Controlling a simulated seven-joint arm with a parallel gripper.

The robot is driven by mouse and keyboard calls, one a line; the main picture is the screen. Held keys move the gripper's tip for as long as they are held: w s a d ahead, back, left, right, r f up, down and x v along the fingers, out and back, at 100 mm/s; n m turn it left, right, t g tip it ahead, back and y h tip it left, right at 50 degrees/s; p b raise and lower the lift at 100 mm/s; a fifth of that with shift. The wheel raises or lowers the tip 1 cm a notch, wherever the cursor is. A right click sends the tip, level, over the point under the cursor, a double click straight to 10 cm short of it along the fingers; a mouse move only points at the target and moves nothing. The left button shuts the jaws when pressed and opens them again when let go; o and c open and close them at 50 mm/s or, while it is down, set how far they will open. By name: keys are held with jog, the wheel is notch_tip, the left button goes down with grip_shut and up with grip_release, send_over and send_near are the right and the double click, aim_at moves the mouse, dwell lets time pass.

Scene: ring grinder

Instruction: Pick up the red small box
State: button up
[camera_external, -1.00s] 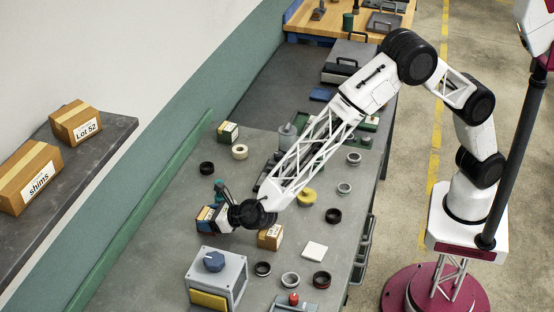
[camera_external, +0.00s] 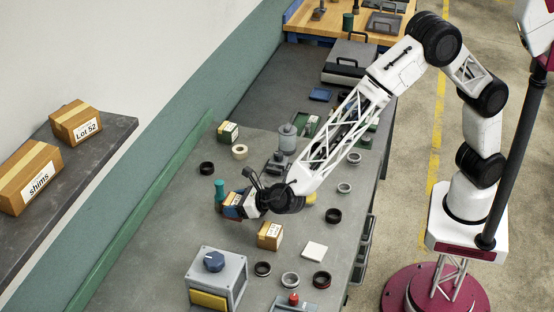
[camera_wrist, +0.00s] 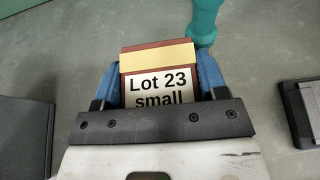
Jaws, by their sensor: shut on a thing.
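The red small box (camera_wrist: 158,62) is between the two blue fingers of my gripper (camera_wrist: 156,80) in the wrist view. It has a tan band and a white label reading "Lot 23 small". The gripper is shut on it, with one finger against each side. In the external view the gripper (camera_external: 243,204) and the box are left of the table's middle, the box largely hidden by the fingers and wrist. I cannot tell the exact gap between box and table.
A teal post-like object (camera_wrist: 203,22) stands close beside the box; it also shows in the external view (camera_external: 219,190). A tan box (camera_external: 269,236), a grey machine with a blue knob (camera_external: 216,275) and several rings are nearby. A white square (camera_external: 314,250) lies at right.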

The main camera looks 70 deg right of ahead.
jog(key=shift+s+d+r, duration=0.15)
jog(key=shift+s+d, duration=0.5)
jog(key=shift+s, duration=0.4)
jog(key=shift+s+d+r, duration=0.1)
jog(key=shift+s+d, duration=0.6)
jog(key=shift+s, duration=0.3)
jog(key=shift+s+d+r, duration=0.15)
jog(key=shift+s+d, duration=0.5)
jog(key=shift+s, duration=0.4)
